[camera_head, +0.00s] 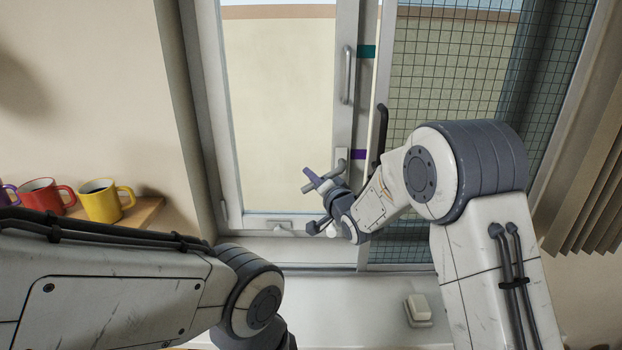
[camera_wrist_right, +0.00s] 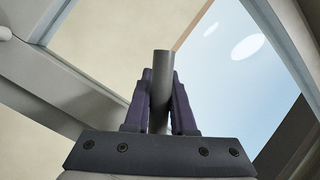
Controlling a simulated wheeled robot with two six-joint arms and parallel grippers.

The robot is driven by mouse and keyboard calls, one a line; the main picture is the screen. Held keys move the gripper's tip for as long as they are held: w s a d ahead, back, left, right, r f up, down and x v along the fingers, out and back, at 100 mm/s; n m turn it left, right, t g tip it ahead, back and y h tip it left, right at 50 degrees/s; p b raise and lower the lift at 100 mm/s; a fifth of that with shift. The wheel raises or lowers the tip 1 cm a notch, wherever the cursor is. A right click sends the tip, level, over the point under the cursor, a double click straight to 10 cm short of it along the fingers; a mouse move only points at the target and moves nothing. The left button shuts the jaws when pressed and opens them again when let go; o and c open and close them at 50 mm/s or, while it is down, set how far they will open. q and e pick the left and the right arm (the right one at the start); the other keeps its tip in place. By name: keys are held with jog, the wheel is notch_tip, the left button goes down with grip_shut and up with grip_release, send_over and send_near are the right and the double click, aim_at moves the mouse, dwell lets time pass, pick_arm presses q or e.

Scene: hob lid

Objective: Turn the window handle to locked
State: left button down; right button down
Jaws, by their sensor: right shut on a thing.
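The grey window handle (camera_head: 309,188) sticks out to the left past my right gripper (camera_head: 318,200), by the window's middle upright. Its light mounting part (camera_head: 341,160) seems to be on that upright, just above the gripper. In the right wrist view the handle (camera_wrist_right: 162,80) is a grey bar between the two dark purple fingers (camera_wrist_right: 161,100), which are shut on it. My gripper hides where the handle joins its mount. My left arm comes in at lower left, but its gripper is out of the picture.
A vertical pull bar (camera_head: 347,75) is higher on the frame, near a teal mark (camera_head: 366,51) and a purple mark (camera_head: 358,154). A shelf (camera_head: 146,212) holds a yellow mug (camera_head: 103,203) and a red mug (camera_head: 44,200). A white block (camera_head: 418,306) is on the sill.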

jog(key=shift+d+f+n, duration=0.15)
jog(key=shift+f+n, duration=0.1)
jog(key=shift+n, duration=0.05)
jog(key=c, duration=1)
grip_release()
jog(key=shift+b+v, duration=1.75)
jog(key=shift+v, duration=3.5)
jog(key=shift+r, duration=0.15)
